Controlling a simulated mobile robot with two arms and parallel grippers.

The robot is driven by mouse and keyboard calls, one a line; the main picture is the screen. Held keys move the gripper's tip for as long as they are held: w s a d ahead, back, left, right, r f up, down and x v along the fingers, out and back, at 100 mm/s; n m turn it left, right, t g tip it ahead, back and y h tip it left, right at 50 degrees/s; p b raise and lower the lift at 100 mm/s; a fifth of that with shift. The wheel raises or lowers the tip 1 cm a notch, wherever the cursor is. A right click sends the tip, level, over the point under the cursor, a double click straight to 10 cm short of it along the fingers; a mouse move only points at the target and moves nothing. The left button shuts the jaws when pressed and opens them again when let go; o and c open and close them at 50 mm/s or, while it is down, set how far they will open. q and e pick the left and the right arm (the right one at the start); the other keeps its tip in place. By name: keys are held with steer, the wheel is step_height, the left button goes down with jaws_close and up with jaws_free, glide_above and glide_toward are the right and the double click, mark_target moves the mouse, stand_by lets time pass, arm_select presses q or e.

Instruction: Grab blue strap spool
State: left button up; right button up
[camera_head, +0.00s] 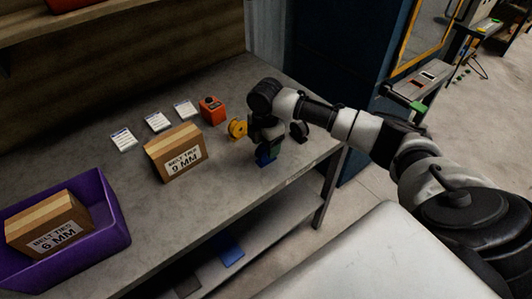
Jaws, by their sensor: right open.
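My right gripper (267,134) reaches in from the right and points down over the right end of the grey table. It is open. A yellow spool (237,129) stands just left of the gripper. A dark round thing (299,131) shows just to its right. My left gripper is not in view.
The grey table (225,182) also holds an orange device (212,110), several white cards (158,122), a "9 MM" box (176,153) and a purple bin (112,222) with a "6 MM" box (47,225). A blue item (231,256) lies on the lower shelf. The table's front centre is clear.

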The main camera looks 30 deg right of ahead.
step_height(320, 180, down, 4)
steer(key=shift+r, duration=0.25)
steer(key=shift+c, duration=0.3)
steer(key=c, duration=0.9)
steer(key=shift+r, duration=0.1)
steer(key=shift+c, duration=0.2)
